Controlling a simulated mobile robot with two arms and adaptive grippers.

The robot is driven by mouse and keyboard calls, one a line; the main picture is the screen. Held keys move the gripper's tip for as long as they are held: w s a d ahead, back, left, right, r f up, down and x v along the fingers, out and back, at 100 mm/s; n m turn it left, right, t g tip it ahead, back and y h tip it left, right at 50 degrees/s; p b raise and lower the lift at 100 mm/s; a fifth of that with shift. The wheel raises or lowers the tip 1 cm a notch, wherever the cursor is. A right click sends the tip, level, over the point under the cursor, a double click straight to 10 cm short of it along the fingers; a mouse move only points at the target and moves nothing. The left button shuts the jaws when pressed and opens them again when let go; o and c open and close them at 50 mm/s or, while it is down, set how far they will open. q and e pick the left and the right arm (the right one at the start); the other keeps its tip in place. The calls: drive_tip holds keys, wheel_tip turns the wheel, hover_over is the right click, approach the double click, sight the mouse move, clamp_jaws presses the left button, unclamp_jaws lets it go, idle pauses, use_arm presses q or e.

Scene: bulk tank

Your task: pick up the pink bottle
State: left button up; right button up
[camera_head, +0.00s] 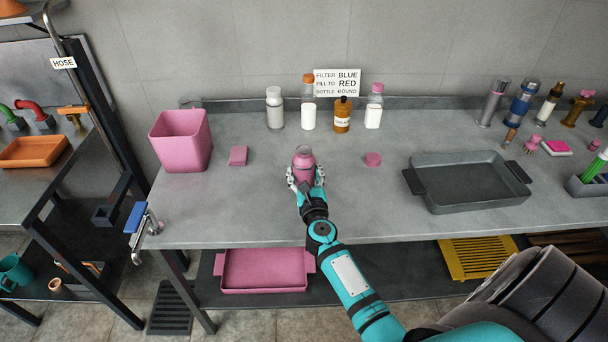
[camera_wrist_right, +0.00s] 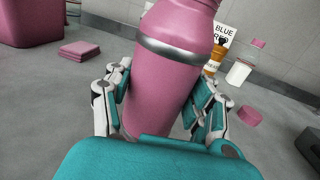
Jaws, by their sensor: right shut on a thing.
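The pink bottle (camera_head: 304,160) is at the middle of the grey table, near its front half. It has a silver band near its shoulder, clear in the right wrist view (camera_wrist_right: 168,85). My right gripper (camera_head: 305,178) is shut on the bottle, with one finger on each side of its body; the fingers also show in the right wrist view (camera_wrist_right: 160,100). The bottle looks upright in the head view. Its base is hidden by the gripper, so I cannot tell whether it touches the table. My left gripper is not in view.
A pink bin (camera_head: 181,140) and a pink block (camera_head: 238,156) are left of the bottle. A pink round piece (camera_head: 373,159) and a dark grey tray (camera_head: 468,203) are to the right. Several bottles, including a brown one (camera_head: 342,115), stand behind, before a sign (camera_head: 337,83).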

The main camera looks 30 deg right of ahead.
wheel_tip(320, 180, up, 2)
drive_tip(key=shift+r+p, duration=0.1)
drive_tip(key=shift+p, duration=0.4)
drive_tip(key=s+b, duration=0.1)
drive_tip(key=s, duration=1.5)
drive_tip(key=shift+a+r, duration=0.15)
drive_tip(key=shift+r, duration=0.3)
